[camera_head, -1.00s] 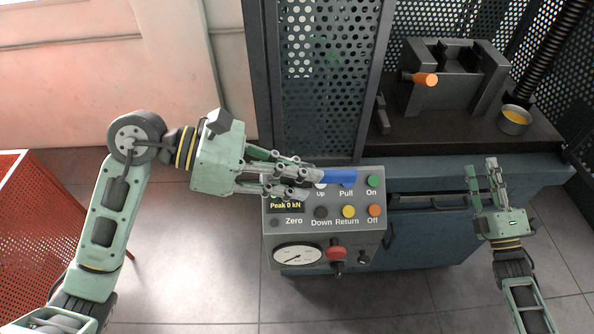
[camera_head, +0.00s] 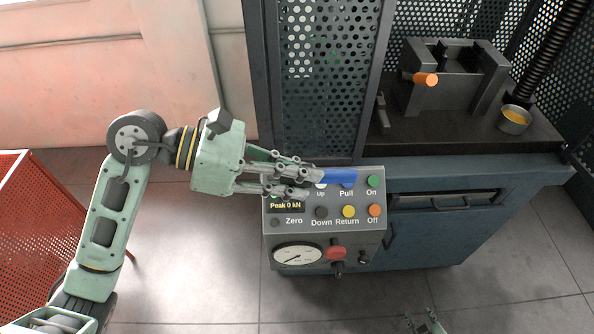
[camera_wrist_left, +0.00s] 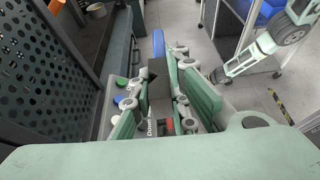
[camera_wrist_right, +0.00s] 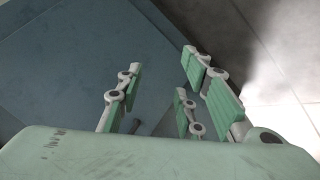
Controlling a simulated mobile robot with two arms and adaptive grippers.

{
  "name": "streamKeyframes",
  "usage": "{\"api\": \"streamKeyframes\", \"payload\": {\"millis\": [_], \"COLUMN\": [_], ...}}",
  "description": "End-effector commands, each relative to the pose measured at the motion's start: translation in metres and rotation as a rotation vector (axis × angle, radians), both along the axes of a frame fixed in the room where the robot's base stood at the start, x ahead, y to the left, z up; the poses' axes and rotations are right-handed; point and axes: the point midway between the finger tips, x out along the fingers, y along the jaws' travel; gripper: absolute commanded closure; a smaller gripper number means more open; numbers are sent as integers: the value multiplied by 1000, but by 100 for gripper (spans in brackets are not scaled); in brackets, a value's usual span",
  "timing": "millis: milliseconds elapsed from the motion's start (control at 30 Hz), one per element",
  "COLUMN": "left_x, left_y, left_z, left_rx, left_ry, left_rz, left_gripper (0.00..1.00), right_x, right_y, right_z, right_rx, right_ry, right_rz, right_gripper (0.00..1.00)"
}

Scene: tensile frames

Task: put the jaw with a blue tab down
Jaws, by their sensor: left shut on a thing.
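The jaw (camera_wrist_left: 158,82) is a small dark grey block with a long blue tab (camera_head: 338,175). My left gripper (camera_head: 312,183) is shut on the jaw, seen between its fingers in the left wrist view. In the head view the gripper and tab are in front of the top of the control panel (camera_head: 330,238), hiding part of its upper buttons. The fingers hide most of the jaw there. My right gripper (camera_head: 423,317) shows only its fingertips at the bottom edge of the head view. In the right wrist view its fingers (camera_wrist_right: 160,90) are apart and empty.
A grey vise-like fixture (camera_head: 450,90) with an orange handle (camera_head: 426,79) stands on the dark bench top (camera_head: 455,140). A round tin (camera_head: 514,119) is to its right. A perforated guard (camera_head: 320,100) stands behind the panel. A red perforated bin (camera_head: 40,210) is at the left.

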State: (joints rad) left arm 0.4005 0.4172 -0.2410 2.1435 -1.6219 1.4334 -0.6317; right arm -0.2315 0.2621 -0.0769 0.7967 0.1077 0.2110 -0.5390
Motion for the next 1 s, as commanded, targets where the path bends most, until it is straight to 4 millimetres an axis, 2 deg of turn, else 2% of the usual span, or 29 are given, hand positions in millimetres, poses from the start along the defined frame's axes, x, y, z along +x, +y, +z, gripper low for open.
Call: {"api": "streamKeyframes", "payload": {"millis": [33, 200, 333, 500, 600, 700, 900, 1000], "left_x": [0, 0, 0, 0, 0, 0, 0, 2], "left_y": [0, 0, 0, 0, 0, 0, 0, 7], "left_z": [1, 1, 1, 1, 1, 1, 1, -2], "left_rx": [-2, -2, -2, -2, -2, -2, -2, -2], "left_ry": [-1, -1, -1, -1, -1, -1, -1, 0], "left_rz": [0, 0, 0, 0, 0, 0, 2, 27], "left_gripper": [100, 100, 100, 100, 100, 100, 100, 100], "right_x": [-21, -92, -147, -205, -228, -240, -245, -245], "right_y": [15, 58, 90, 122, 133, 140, 142, 142], "right_z": [-17, -60, -84, -100, -104, -106, -106, -106], "right_rx": [41, 162, 229, 280, 290, 297, 299, 298], "right_ry": [61, 260, 407, 556, 611, 641, 655, 654], "right_rz": [-27, -138, -229, -330, -370, -393, -403, -403], "right_gripper": [66, 66, 66, 66, 66, 66, 66, 66]}}
